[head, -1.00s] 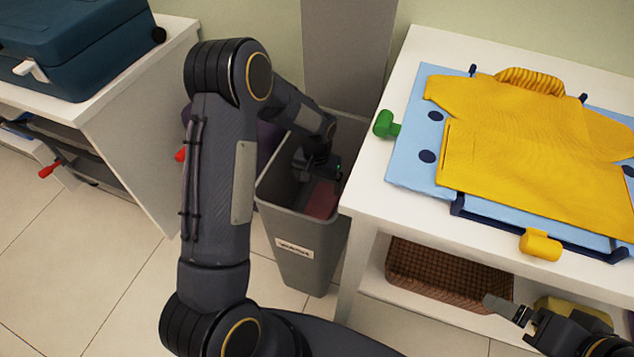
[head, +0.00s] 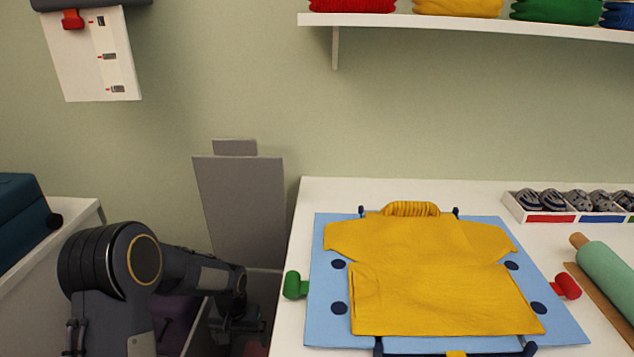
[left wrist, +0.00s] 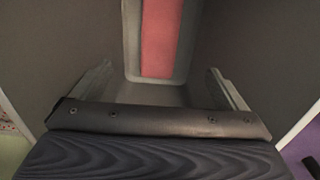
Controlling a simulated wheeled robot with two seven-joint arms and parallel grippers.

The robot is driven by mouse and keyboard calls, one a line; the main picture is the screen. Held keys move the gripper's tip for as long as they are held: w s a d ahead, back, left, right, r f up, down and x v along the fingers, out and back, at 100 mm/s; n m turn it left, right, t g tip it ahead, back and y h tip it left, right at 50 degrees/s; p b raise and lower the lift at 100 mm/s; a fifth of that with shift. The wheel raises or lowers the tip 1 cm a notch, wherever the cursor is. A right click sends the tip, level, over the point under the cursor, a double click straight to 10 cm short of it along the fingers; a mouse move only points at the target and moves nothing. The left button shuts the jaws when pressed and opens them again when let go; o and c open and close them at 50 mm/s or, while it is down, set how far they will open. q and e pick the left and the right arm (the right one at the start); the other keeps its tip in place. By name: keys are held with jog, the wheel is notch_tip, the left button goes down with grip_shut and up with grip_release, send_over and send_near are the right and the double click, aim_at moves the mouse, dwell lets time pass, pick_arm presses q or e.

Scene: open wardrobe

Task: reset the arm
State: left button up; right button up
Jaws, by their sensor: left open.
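My left arm comes in from the left in the head view and bends down toward the grey bin (head: 262,283). My left gripper (head: 236,326) is low, at or inside the bin mouth, and partly in shadow. In the left wrist view its two fingers (left wrist: 160,88) stand wide apart with nothing between them. My right gripper is out of view.
A white table on the right holds a blue folding board (head: 325,300) with a yellow shirt (head: 430,280) on it. A green knob (head: 295,285) sticks out beside the bin. A blue case (head: 20,225) stands left. A shelf (head: 470,27) hangs above.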

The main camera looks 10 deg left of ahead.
pick_arm(q)
jog(key=s+r+n+t+h, duration=0.1)
jog(key=s+r, duration=0.4)
jog(key=r, duration=0.3)
jog(key=s+r+t+h, duration=0.1)
jog(key=s+r+t, duration=0.1)
jog(key=s+r, duration=0.5)
jog(key=s+d+r+t+h, duration=0.1)
jog(key=s+d+r, duration=0.15)
jog(key=s, duration=0.45)
jog(key=s+d+r+t+h, duration=0.1)
jog(key=s+r+t, duration=0.1)
jog(key=s+r, duration=0.35)
notch_tip(320, 180, up, 22)
jog(key=s+p, duration=0.2)
jog(key=p, duration=2.1)
jog(key=shift+d, duration=0.15)
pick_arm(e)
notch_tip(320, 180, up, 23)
pick_arm(q)
jog(key=shift+f, duration=0.15)
jog(key=shift+c, duration=0.3)
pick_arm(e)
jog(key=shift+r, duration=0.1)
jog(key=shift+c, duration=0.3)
